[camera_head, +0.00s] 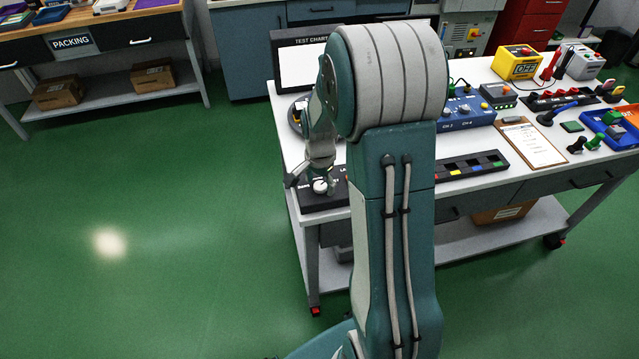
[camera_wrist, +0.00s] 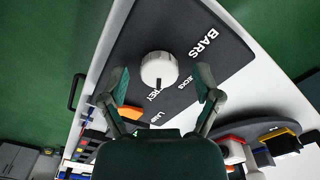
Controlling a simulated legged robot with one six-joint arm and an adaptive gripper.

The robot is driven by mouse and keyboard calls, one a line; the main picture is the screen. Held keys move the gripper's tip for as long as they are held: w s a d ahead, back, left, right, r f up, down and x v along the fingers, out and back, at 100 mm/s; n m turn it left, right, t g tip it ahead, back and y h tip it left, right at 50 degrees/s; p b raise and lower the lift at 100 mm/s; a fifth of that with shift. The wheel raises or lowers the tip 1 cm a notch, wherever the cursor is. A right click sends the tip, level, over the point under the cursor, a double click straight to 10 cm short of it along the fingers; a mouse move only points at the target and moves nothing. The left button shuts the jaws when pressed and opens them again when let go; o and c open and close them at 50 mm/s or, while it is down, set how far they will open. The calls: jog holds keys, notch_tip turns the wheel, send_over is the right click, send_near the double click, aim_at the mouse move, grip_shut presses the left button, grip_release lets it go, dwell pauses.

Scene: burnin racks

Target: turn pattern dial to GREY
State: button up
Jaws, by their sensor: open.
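The pattern dial is a round white knob (camera_wrist: 159,68) on a dark panel (camera_wrist: 205,18). A black mark on its rim faces the letters "REY", part of which may be hidden. "BARS" and a partly legible "ECKS" also show on the panel. In the head view, the knob (camera_head: 320,187) sits on the panel at the table's near left corner. My gripper (camera_wrist: 160,72) is open, with one finger on each side of the knob. Gaps seem to show between fingers and knob. In the head view, my gripper (camera_head: 318,178) is just above the panel, partly hidden.
The white table (camera_head: 475,205) carries a test chart screen (camera_head: 300,65) behind my arm, a strip with coloured blocks (camera_head: 470,166), a clipboard (camera_head: 530,143) and a blue instrument (camera_head: 468,114). A packing bench (camera_head: 120,30) stands far left. Green floor is clear at left.

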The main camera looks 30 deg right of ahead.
aim_at(319, 186)
notch_tip(319, 186, up, 12)
jog(key=shift+f, duration=0.15)
jog(key=shift+w, duration=0.1)
dwell(0.5)
jog(key=s+a+r+n+t, duration=0.2)
jog(key=s+a+r+n, duration=0.3)
jog(key=s, duration=0.4)
jog(key=s+a+r+n+t, duration=0.3)
jog(key=s+a+r+n, duration=0.3)
jog(key=s+a+n, duration=0.2)
jog(key=shift+s+n+t, duration=0.3)
jog(key=shift+s+n, duration=0.1)
jog(key=shift+s, duration=0.75)
